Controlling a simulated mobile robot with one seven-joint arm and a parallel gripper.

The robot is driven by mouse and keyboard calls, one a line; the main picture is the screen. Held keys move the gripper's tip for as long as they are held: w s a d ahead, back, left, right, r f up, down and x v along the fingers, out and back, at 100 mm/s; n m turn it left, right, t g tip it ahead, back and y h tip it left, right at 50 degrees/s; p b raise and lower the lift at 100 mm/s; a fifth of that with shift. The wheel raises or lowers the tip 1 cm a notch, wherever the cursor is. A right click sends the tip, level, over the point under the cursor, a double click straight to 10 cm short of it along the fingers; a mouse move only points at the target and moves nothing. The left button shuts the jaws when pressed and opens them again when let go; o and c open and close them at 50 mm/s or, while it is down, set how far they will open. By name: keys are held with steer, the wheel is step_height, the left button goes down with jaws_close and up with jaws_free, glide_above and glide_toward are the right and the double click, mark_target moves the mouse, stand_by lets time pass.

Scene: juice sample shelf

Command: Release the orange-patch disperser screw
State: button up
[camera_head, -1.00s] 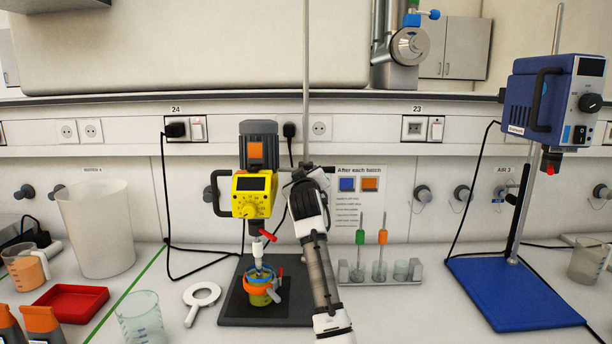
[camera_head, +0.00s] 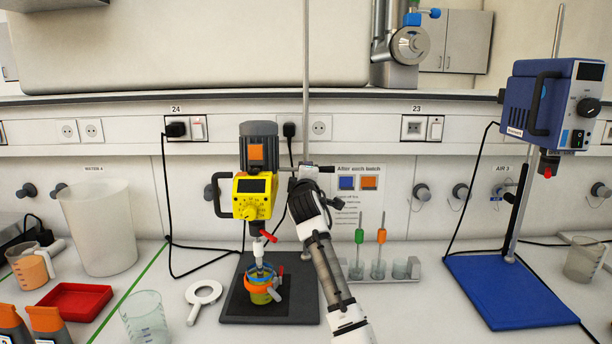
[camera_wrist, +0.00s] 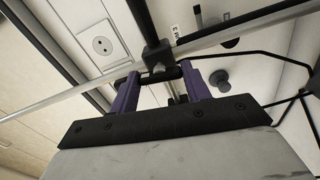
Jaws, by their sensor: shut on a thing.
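The orange-patch disperser (camera_head: 254,185) has a yellow face and an orange patch on its grey motor. It hangs on an upright stand rod (camera_head: 306,80), its shaft reaching down into a small vessel (camera_head: 262,283) with an orange rim. Its clamp (camera_head: 311,168) is on the rod, partly hidden by my wrist. In the wrist view, the purple fingers of my gripper (camera_wrist: 160,74) are shut on a black clamp screw (camera_wrist: 160,75), just below the dark clamp block (camera_wrist: 157,54) on the rod (camera_wrist: 90,84). In the head view my arm hides the fingertips.
A blue-based disperser stand (camera_head: 510,290) is at right. A rack (camera_head: 385,278) with green and orange tools stands right of my arm. Cables hang along the wall.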

steer(key=shift+r+n, duration=0.1)
steer(key=shift+n, duration=0.6)
steer(key=o, duration=1)
steer(key=s+b, duration=0.5)
steer(key=s, duration=0.9)
